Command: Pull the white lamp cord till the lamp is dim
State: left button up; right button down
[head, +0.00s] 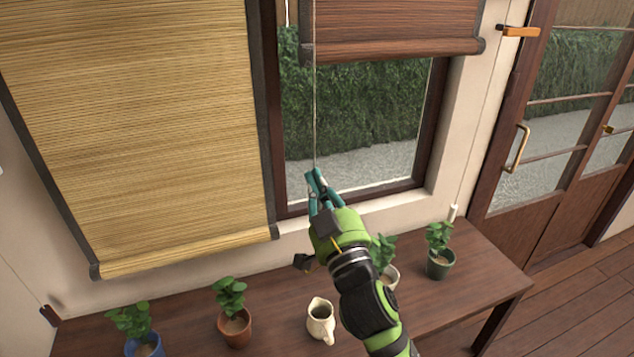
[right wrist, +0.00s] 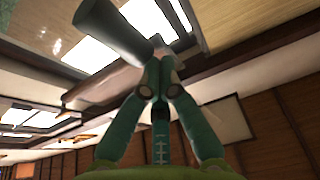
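A thin pale cord (head: 315,110) hangs straight down in front of the window, passing the raised dark red blind. My right gripper (head: 316,178) is at its lower end, with its teal fingers close together. In the right wrist view the fingertips (right wrist: 158,88) close on the end of a grey-white cylindrical pull (right wrist: 115,32). A second thin cord runs down the wall at the right and ends in a white pull (head: 453,212) above the table. The lamp is not clearly seen, so I cannot tell which cord is its own. My left gripper is out of view.
A wooden table (head: 480,285) stands below the window. On it are a cream jug (head: 320,322), a terracotta pot (head: 235,327), a blue pot (head: 146,346) and a dark green pot (head: 440,265). A lowered straw blind (head: 140,130) hangs at the left.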

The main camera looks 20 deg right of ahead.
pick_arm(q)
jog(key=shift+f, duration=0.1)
pick_arm(e)
jog(key=shift+f, duration=0.1)
pick_arm(q)
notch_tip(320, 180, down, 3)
jog(key=b, duration=0.3)
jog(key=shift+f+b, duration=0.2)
jog(key=shift+b, duration=0.1)
pick_arm(e)
notch_tip(320, 180, down, 4)
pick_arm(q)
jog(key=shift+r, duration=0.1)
